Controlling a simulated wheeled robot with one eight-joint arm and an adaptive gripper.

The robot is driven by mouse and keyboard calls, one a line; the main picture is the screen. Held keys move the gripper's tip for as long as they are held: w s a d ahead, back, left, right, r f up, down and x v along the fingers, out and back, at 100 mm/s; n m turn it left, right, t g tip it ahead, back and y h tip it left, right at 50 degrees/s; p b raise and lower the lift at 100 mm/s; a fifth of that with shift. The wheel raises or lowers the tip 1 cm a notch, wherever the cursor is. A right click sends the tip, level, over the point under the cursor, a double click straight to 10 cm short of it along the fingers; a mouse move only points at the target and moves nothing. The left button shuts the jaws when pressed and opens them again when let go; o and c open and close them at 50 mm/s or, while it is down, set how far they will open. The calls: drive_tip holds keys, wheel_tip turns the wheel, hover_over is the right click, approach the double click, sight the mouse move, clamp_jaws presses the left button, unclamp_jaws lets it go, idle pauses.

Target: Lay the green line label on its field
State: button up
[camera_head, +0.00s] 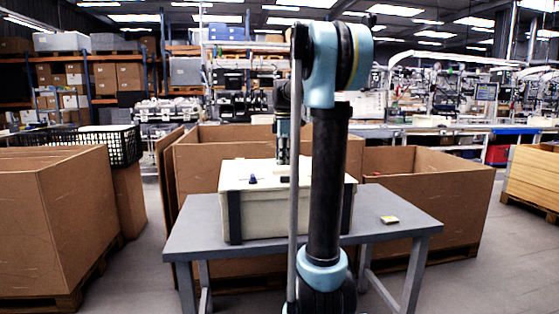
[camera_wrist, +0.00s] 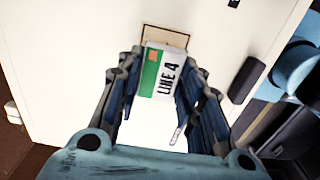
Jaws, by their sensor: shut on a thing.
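The green line label (camera_wrist: 163,70) is a small block with a green band, an orange mark and the text "LINE 4". My gripper (camera_wrist: 164,78) is shut on it, with a finger on each side. Its field looks to be the tan-framed rectangle (camera_wrist: 165,37) on the white surface, just beyond the label in the wrist view. The label covers part of it, and I cannot tell whether they touch. In the head view, my gripper is over the white box (camera_head: 262,213); my arm hides the label and much of the box top.
The box stands on a grey table (camera_head: 200,233). A blue knob-like thing (camera_head: 252,180) sits on its top left. A small yellowish block (camera_head: 389,219) lies on the table at right. Large cardboard crates (camera_head: 430,205) stand behind and at left (camera_head: 75,215).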

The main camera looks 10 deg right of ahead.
drive_tip(key=shift+f, duration=1.65)
idle(1.3)
drive_tip(key=o, duration=0.9)
drive_tip(key=shift+r, duration=0.1)
wheel_tip(320, 180, up, 12)
drive_tip(key=shift+f, duration=0.15)
